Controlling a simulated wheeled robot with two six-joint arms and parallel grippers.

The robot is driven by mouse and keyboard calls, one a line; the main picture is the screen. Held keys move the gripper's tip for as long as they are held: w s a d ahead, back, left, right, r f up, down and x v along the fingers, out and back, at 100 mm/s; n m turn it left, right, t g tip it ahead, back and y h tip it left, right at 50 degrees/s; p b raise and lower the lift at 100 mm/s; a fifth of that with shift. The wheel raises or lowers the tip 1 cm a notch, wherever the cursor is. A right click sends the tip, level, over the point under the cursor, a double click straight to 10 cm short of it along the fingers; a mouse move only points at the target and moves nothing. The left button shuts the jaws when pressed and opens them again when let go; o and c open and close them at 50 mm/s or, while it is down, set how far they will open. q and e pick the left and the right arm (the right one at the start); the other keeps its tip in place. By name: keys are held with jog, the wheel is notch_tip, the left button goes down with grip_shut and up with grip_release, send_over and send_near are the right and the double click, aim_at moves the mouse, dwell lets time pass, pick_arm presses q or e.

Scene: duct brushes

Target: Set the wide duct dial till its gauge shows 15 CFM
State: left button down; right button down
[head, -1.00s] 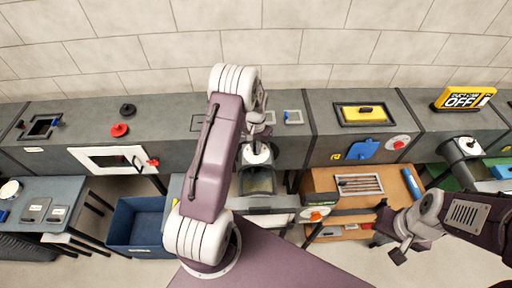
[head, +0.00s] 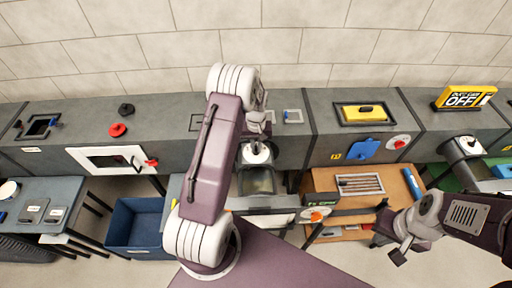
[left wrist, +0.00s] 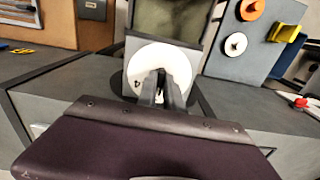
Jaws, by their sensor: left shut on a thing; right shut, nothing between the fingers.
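A white round dial (head: 257,154) sits in front of my left arm in the head view. In the left wrist view the white dial (left wrist: 178,66) fills the upper middle, with a dark mark on its face. My left gripper (left wrist: 161,84) is shut on it at the dial's middle; the fingers hide part of the face. A dark gauge display (head: 322,198) with green text ending in CFM shows right of my left arm; its number is too small to read surely. My right gripper (head: 400,249) is shut and empty at the lower right, away from the dial.
A grey duct (head: 230,100) runs along the wall. An orange knob (head: 317,216) sits just below the display. A blue bin (head: 135,222) stands at left and a wooden bench (head: 330,184) at right.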

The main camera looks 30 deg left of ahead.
aim_at(256, 149)
pick_arm(q)
jog(key=shift+r, duration=0.1)
dwell(0.4)
jog(key=c, duration=1.6)
grip_release()
jog(key=shift+c, duration=0.2)
jog(key=shift+o, duration=0.8)
jog(key=shift+s, duration=0.1)
jog(key=shift+r, duration=0.4)
notch_tip(256, 149, up, 8)
jog(key=b, duration=0.2)
jog(key=shift+r, duration=0.2)
